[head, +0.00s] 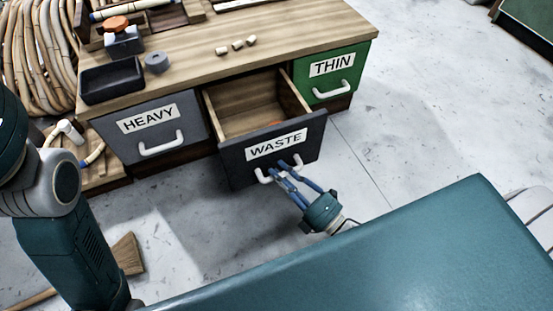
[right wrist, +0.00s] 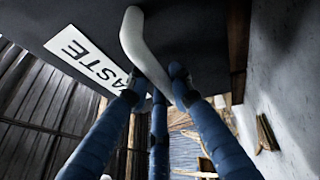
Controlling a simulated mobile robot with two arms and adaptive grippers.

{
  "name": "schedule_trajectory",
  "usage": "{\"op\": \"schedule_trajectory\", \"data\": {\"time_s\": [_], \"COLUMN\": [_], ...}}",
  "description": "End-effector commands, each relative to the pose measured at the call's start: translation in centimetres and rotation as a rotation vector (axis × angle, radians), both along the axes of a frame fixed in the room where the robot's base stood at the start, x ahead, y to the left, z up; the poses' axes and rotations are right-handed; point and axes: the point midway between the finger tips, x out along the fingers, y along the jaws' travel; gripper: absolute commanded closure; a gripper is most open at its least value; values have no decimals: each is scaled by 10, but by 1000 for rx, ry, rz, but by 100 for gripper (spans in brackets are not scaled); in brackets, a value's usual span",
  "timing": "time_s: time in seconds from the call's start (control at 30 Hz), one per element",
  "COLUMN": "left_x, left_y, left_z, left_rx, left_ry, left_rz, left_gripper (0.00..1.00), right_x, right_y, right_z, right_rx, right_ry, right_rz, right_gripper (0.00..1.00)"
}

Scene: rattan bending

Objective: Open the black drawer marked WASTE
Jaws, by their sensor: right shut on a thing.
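The dark drawer marked WASTE (head: 240,168) stands pulled out from the wooden bench, between the HEAVY and THIN drawers. Its light wooden inside shows, with a small orange thing (head: 273,124) partly hidden behind the front. My right gripper (head: 282,172) is shut on the white handle (head: 264,178) of this drawer. In the right wrist view the blue fingers (right wrist: 155,85) close around the white handle (right wrist: 143,45), beside the WASTE label (right wrist: 85,60). My left gripper is not in view; only part of my left arm shows at the left.
The grey HEAVY drawer (head: 128,142) and the green THIN drawer (head: 345,66) are shut. On the bench top (head: 290,25) are a black tray (head: 111,82), a grey round piece (head: 157,62) and several short rattan pieces. Floor at the right is clear.

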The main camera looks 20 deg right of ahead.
Motion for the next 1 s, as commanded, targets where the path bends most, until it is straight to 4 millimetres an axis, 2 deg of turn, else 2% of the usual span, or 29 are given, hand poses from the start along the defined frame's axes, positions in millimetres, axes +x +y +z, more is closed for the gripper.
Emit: {"op": "schedule_trajectory", "data": {"time_s": [0.2,0.6,0.63,0.7,1.0], "left_x": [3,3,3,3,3], "left_y": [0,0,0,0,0], "left_z": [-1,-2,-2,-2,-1], "left_rx": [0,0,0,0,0], "left_ry": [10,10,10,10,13], "left_rz": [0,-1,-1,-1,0], "left_gripper": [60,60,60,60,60], "right_x": [-7,-8,-8,-8,-9], "right_y": [-2,-2,-2,-2,-1], "right_z": [-1,-1,-1,-1,-1], "right_rx": [-2,-3,-3,-2,-1], "right_ry": [2,2,2,2,1], "right_rz": [-3,-4,-4,-3,-1], "right_gripper": [100,100,73,59,59]}}
